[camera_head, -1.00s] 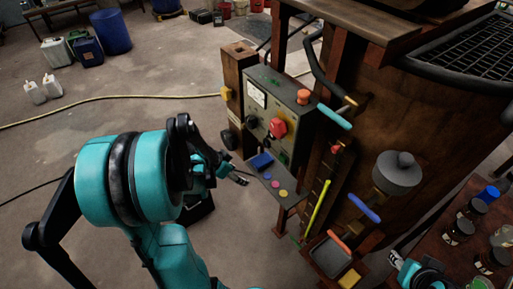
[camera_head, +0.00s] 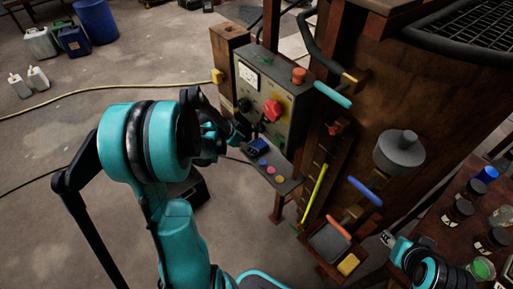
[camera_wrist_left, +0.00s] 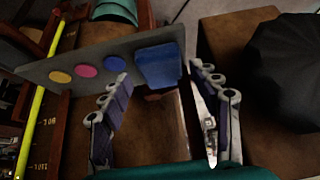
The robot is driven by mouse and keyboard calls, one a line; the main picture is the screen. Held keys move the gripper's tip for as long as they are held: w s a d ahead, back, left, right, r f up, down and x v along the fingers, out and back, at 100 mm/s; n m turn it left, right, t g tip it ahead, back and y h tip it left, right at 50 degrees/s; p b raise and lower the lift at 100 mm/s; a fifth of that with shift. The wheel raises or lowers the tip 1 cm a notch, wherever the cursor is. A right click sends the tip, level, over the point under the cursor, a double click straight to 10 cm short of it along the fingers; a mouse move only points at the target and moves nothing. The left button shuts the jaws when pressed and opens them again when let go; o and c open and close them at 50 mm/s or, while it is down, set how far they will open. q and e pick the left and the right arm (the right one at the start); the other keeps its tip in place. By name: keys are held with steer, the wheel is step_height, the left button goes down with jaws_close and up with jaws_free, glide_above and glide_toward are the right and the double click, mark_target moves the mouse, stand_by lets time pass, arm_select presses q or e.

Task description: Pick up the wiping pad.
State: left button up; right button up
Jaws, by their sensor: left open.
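A blue pad (camera_head: 259,146) lies on the small grey shelf (camera_head: 282,184) below the control box. In the left wrist view the blue pad (camera_wrist_left: 158,66) shows between and just beyond my fingertips, with no visible grip on it. My left gripper (camera_wrist_left: 158,76) is open and empty; in the head view it is just left of the pad, partly hidden by its own arm. A yellow block (camera_head: 348,264) lies at the edge of a small tray at the lower right. My right gripper (camera_head: 388,239) is partly visible near that tray; its fingers are too small to read.
Coloured buttons (camera_wrist_left: 87,71) sit on the shelf beside the pad. The control box (camera_head: 268,98) with a red knob (camera_head: 272,110) stands above it. A yellow-green rod (camera_head: 315,192) and the large vat are to the right. Bottles (camera_head: 458,212) stand on a table at right.

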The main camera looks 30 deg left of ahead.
mark_target(258, 144)
arm_select(q)
steer(key=w+f, duration=0.1)
steer(key=w+d+f+b, duration=0.1)
steer(key=w, duration=0.1)
steer(key=shift+w+d+f+b, duration=0.2)
steer(key=shift+f+b, duration=0.1)
steer(key=shift+f, duration=0.1)
steer(key=shift+r, duration=0.1)
steer(key=shift+s, duration=0.1)
steer(key=c, duration=0.7)
steer(key=shift+r+p, duration=0.5)
steer(key=shift+r, duration=0.1)
steer(key=shift+s+a+r+p, duration=0.1)
steer(key=shift+s+a+p, duration=0.8)
steer(key=shift+s, duration=1.85)
steer(key=shift+s+a+p, duration=0.25)
steer(key=shift+s+a, duration=1.2)
steer(key=shift+s, duration=1.35)
steer(key=shift+s+a+r+p, duration=0.1)
steer(key=shift+s+a+p, duration=0.8)
steer(key=shift+s, duration=1.85)
steer(key=shift+o, duration=0.4)
steer(key=shift+a+b, duration=0.25)
steer(key=shift+b, duration=0.1)
steer(key=shift+c, duration=0.9)
